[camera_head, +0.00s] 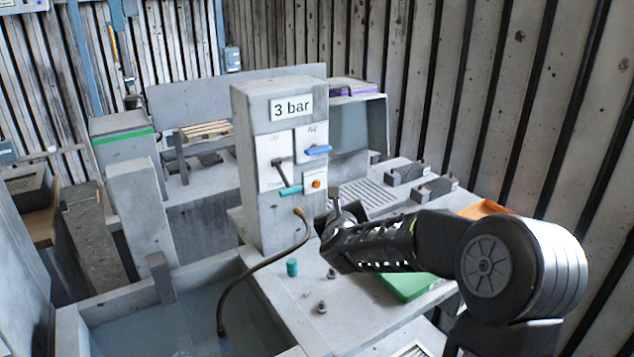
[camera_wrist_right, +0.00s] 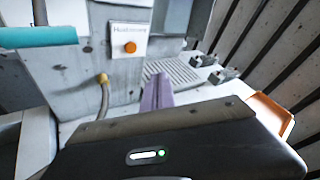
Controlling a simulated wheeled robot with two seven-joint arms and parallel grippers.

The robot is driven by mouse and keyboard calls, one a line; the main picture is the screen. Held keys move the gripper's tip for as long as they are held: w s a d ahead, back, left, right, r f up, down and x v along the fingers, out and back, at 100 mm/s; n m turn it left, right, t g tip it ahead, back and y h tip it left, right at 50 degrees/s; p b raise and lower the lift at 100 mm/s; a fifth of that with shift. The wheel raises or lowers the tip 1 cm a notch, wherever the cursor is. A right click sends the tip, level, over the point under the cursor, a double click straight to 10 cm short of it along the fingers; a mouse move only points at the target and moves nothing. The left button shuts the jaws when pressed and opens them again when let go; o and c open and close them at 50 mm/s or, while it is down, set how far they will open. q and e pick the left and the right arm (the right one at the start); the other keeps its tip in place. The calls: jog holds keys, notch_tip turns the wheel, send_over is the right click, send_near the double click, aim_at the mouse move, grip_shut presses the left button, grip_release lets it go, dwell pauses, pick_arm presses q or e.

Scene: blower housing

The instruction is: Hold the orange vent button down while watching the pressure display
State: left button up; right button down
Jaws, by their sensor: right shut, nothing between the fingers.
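The orange vent button (camera_head: 316,184) sits on a small white plate low on the front of a grey column. It also shows in the right wrist view (camera_wrist_right: 130,47), uncovered. The pressure display (camera_head: 291,107) at the top of the column reads "3 bar". My right gripper (camera_head: 326,217) is shut and empty, just below and right of the button in the head view. Its fingers show in the right wrist view (camera_wrist_right: 157,92), apart from the button, lower and to its right. My left gripper is not in view.
A lever with a teal handle (camera_head: 290,190) and a blue handle (camera_head: 317,150) stick out from the column near the button. A brown hose (camera_head: 262,264) hangs into a basin at the left. A teal cylinder (camera_head: 292,267) and a green board (camera_head: 408,286) lie on the bench.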

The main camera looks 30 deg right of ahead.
aim_at(317, 184)
jog(key=shift+w+d+p, duration=0.1)
jog(key=shift+w+p, duration=1.1)
jog(key=shift+w, duration=2.25)
jog(key=shift+w+b, duration=0.3)
jog(key=shift+w, duration=0.1)
jog(key=shift+w, duration=0.35)
dwell(1.1)
